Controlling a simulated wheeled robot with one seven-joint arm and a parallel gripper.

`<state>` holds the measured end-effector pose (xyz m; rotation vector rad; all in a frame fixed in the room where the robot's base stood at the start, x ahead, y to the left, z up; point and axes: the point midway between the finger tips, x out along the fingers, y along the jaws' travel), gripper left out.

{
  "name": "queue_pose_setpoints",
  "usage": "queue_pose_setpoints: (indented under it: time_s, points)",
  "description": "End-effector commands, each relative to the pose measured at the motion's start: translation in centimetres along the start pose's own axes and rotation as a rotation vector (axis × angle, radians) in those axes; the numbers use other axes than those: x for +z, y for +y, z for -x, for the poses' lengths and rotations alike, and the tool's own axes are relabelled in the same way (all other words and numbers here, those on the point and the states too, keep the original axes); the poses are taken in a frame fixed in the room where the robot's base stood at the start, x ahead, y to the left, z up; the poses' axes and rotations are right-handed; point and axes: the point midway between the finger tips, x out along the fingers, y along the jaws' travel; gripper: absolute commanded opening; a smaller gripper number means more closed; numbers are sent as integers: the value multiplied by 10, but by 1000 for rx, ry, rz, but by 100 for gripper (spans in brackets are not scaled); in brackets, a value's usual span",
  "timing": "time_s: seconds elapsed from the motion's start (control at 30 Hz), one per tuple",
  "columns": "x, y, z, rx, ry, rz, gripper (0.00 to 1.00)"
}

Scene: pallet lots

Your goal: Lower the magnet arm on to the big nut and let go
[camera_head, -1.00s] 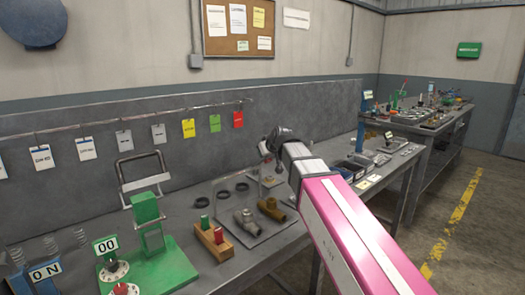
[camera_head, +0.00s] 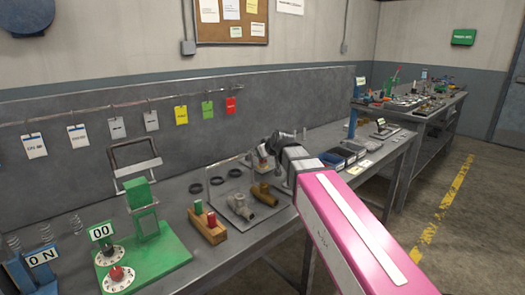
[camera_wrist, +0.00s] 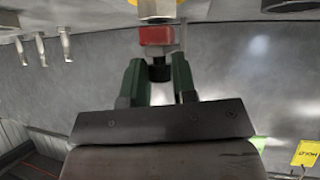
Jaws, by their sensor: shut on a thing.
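In the wrist view, my gripper (camera_wrist: 158,88) has its two green fingers around a small black piece (camera_wrist: 160,72). A red block (camera_wrist: 157,36) sits against that piece, with a silver part and a yellow part (camera_wrist: 157,7) beyond it at the top edge. These look like parts of the magnet arm, but I cannot tell for sure. In the head view, my gripper (camera_head: 266,148) is low over the back of the bench, behind two pipe fittings, one grey (camera_head: 239,206) and one brass (camera_head: 264,194). I cannot pick out the big nut.
A wooden block with a green and a red peg (camera_head: 207,226) stands left of the fittings. A green stand (camera_head: 160,250) with dials is further left. Black rings (camera_head: 195,188) lie behind the fittings. Coloured cards (camera_head: 181,115) hang from a rail at the back.

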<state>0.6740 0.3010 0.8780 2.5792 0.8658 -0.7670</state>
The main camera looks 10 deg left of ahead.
Motion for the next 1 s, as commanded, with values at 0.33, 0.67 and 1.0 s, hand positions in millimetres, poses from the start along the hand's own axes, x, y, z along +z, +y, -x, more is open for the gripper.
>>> queue_pose_setpoints:
  time_s: [0.33, 0.67, 1.0]
  points:
    - [10, 0, -2, 1, -12, 9, 0]
    - [10, 0, -2, 1, -13, 8, 0]
    - [9, -1, -2, 0, -8, 5, 48]
